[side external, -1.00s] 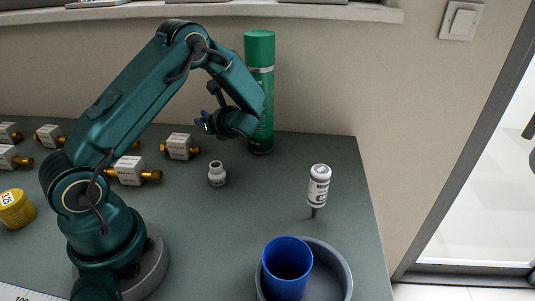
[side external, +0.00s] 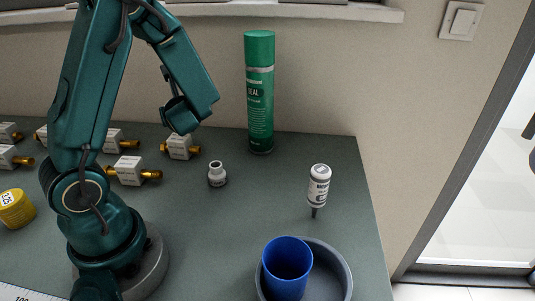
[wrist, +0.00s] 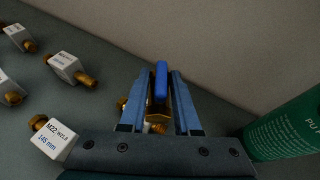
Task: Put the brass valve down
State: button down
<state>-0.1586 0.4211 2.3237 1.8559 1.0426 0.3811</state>
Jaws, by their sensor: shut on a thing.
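The brass valve (wrist: 158,113) has a blue handle and shows between the jaws in the wrist view. My gripper (wrist: 163,84) is shut on it, with one blue finger on each side. In the side view my wrist hangs over the back of the bench, near a white block with brass ends (side external: 181,147). My fingers and the valve are hidden there behind the wrist. Part of a brass-ended piece shows beneath the valve in the wrist view. I cannot tell how high the valve is above the bench.
Several white labelled blocks with brass ends (side external: 131,171) stand on the left. A green spray can (side external: 260,95) stands by the wall. A grey fitting (side external: 217,174), white bottle (side external: 319,187), blue cup (side external: 287,267) in a grey tray (side external: 341,274) and yellow roll (side external: 15,208) surround open bench.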

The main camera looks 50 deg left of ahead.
jog(key=w+d+m+t+h, duration=0.35)
jog(key=d+m+t, duration=0.2)
jog(key=d, duration=0.45)
send_over(270, 179)
jog(key=f, duration=0.6)
jog(key=shift+s+a+f, duration=0.1)
jog(key=shift+a+f, duration=0.05)
jog(key=shift+a, duration=0.05)
jog(key=shift+d+f, duration=0.25)
jog(key=shift+f, duration=1.9)
jog(key=shift+f, duration=0.1)
jog(key=c, duration=0.6)
grip_release()
jog(key=shift+f, duration=0.1)
